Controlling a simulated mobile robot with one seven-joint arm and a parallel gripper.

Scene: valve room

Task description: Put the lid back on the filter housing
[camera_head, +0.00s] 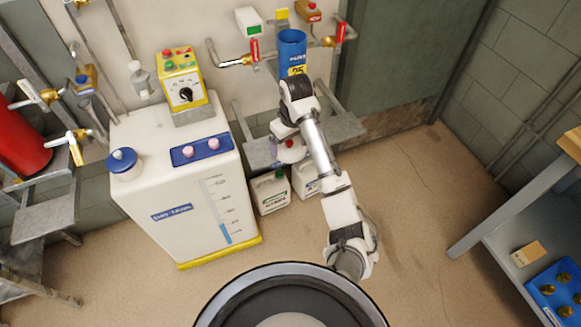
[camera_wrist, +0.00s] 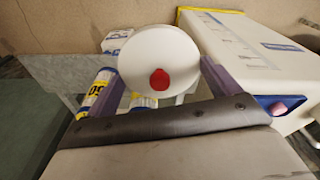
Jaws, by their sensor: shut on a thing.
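The filter housing (camera_head: 292,52) is a blue upright cylinder with a yellow label, set between pipes on the wall. Its top looks open, with a dark inside. The lid is a round white disc with a red knob; in the wrist view the lid (camera_wrist: 140,52) sits between my fingers. My gripper (camera_wrist: 165,72) is shut on it. In the head view my gripper (camera_head: 287,149) is below and in front of the housing, over the grey metal shelf (camera_head: 345,129), partly hidden by my arm. The lid is apart from the housing.
Red-handled valves (camera_head: 254,50) flank the housing. White cylinders with yellow labels (camera_wrist: 95,93) are near the lid. A large white tank (camera_head: 180,150) stands left, with jugs (camera_head: 270,190) under the shelf. A workbench (camera_head: 490,215) is at right. Floor between is clear.

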